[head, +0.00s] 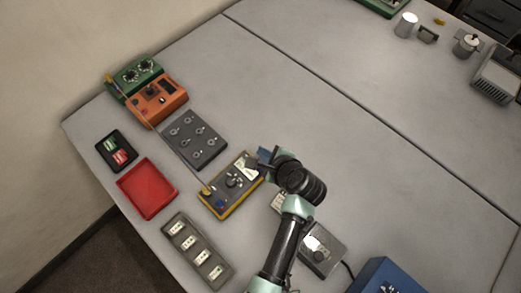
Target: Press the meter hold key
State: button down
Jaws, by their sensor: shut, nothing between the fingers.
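The meter (217,207) is a dark box with a yellow edge. It lies on the grey table in the middle of the group of devices. Its face has a dark round knob (236,182), a pale display (247,166) at its upper right end, and a small blue spot (220,203) near its lower left end. Which of these marks is the hold key is too small to tell. My gripper (264,156) is shut and empty at the meter's upper right end, by the display. I cannot tell whether it touches the meter.
A grey device (322,250) sits right of my arm.

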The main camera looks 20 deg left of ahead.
jog(key=shift+f, duration=0.15)
notch_tip(320, 180, down, 8)
jog(key=b, duration=0.8)
jog(key=shift+f+b, duration=0.25)
jog(key=shift+b, duration=0.1)
dwell(1.5)
jog(key=shift+f, duration=0.4)
jog(key=shift+f+b, duration=0.3)
jog(key=shift+f, duration=0.1)
dwell(0.4)
dwell(0.4)
jog(key=shift+r+p, duration=0.8)
jog(key=shift+p, duration=0.15)
jog(key=shift+r, duration=0.1)
